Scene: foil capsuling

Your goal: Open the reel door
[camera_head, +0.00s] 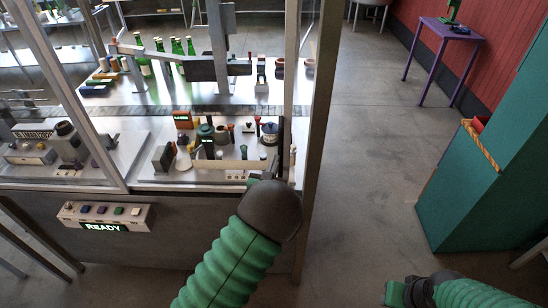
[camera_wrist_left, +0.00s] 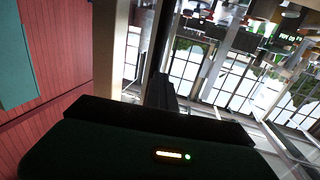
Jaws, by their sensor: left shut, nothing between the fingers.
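The capsuling machine has a metal-framed enclosure, with its worktop (camera_head: 235,180) showing through the frame. An upright post (camera_head: 319,110) stands at its right end. I cannot tell for sure which framed part is the reel door. My left gripper (camera_head: 275,167) is shut and empty, at the worktop's right end, close to the upright frame. I cannot tell whether it touches the frame. The left wrist view shows my dark gripper (camera_wrist_left: 160,92) with a pale post beside it. My right gripper (camera_head: 398,292) is low at the bottom right, apart from the machine; its fingers are unclear.
A control box (camera_head: 104,215) reading READY is on the machine's front. Green bottles (camera_head: 178,50) stand on the back bench. A teal cabinet (camera_head: 470,180) stands at the right, a purple table (camera_head: 450,30) behind it. The floor (camera_head: 365,150) between machine and cabinet is clear.

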